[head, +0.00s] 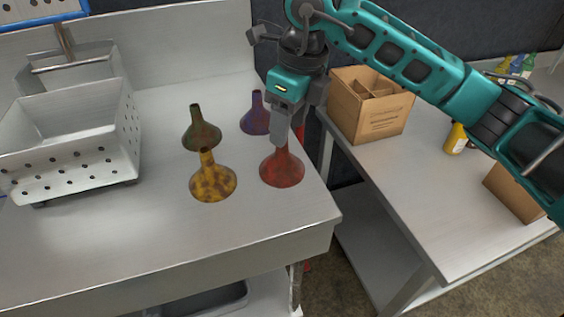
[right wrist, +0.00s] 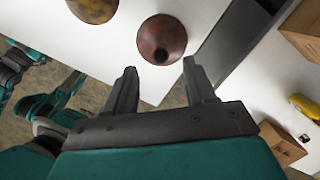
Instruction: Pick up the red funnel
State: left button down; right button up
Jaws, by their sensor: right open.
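The red funnel (head: 282,170) stands wide end down on the metal counter (head: 130,240), near its right edge. My right gripper (head: 281,140) is over it in the head view and hides most of its narrow spout. In the right wrist view the red funnel (right wrist: 162,39) lies just beyond the open fingers (right wrist: 160,82), with nothing between them. I cannot tell whether a finger touches it. My left gripper is not in view.
A yellow funnel (head: 213,182), a dark green-brown funnel (head: 201,132) and a purple funnel (head: 254,118) stand close by. A perforated metal basket (head: 70,145) is at left. A cardboard box (head: 371,105) and a yellow bottle (head: 455,138) stand on the right-hand table.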

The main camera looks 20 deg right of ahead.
aim_at(282, 155)
jog(key=shift+w+a+f, duration=0.15)
jog(key=shift+w+f, duration=0.05)
jog(key=shift+f, duration=0.65)
jog(key=shift+w+a+f, duration=0.1)
jog(key=shift+w+f, duration=0.15)
jog(key=shift+f, duration=0.65)
jog(key=shift+w+a+f, duration=0.15)
jog(key=shift+w+f, duration=0.05)
jog(key=shift+f, duration=0.65)
jog(key=c, duration=1)
